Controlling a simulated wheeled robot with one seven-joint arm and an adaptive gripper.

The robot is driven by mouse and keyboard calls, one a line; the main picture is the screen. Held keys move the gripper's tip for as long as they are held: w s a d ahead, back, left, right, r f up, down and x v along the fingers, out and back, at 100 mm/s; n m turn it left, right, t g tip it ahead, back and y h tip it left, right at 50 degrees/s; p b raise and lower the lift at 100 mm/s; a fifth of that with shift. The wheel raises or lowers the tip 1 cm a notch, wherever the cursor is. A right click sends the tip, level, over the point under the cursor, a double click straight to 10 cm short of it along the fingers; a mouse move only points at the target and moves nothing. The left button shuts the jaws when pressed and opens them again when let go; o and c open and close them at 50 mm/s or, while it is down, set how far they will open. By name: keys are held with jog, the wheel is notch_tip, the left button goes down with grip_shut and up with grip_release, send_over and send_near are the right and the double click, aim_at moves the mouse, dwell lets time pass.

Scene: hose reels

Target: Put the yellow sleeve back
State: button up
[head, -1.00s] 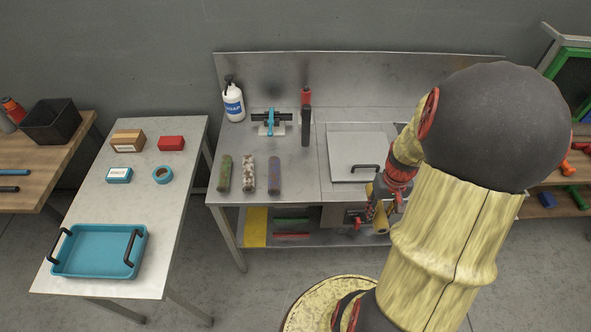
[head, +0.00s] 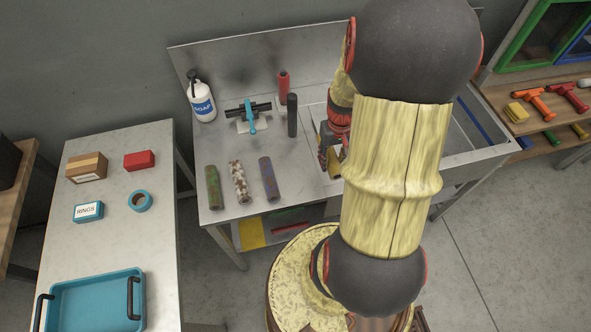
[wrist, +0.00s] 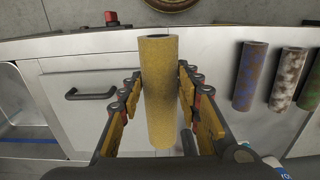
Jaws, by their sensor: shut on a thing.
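The yellow sleeve (wrist: 160,95) is a speckled yellow tube, seen large in the wrist view. My gripper (wrist: 160,88) is shut on it, with one finger on each side, above the metal bench. In the head view my arm hides most of my gripper (head: 330,148), and the sleeve (head: 334,160) shows only in small part.
A blue-handled tool on a stand (head: 248,117), a soap bottle (head: 201,97) and a red bottle (head: 283,86) stand at the bench's back. A panel with a black handle (wrist: 92,94) lies beside the sleeve. A side table (head: 107,235) holds boxes, tape and a blue tray.

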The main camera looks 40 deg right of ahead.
aim_at(299, 179)
jog(key=w+a+f, duration=0.1)
jog(key=w+f, duration=0.1)
jog(key=w+a+f+b, duration=0.1)
jog(key=w+a+f, duration=0.1)
jog(key=w, duration=0.1)
jog(key=w+a+f, duration=0.2)
jog(key=shift+w+f, duration=0.2)
jog(key=shift+f, duration=0.2)
jog(key=shift+w+a+f, duration=0.3)
jog(key=shift+w+f, duration=0.1)
jog(key=shift+f, duration=0.2)
jog(key=shift+w+a+f+b, duration=0.15)
jog(key=shift+f+b, duration=0.45)
jog(key=shift+f, duration=1.1)
jog(key=shift+f, duration=0.2)
jog(key=o, duration=1)
jog(key=shift+o, duration=0.8)
jog(key=shift+r, duration=0.1)
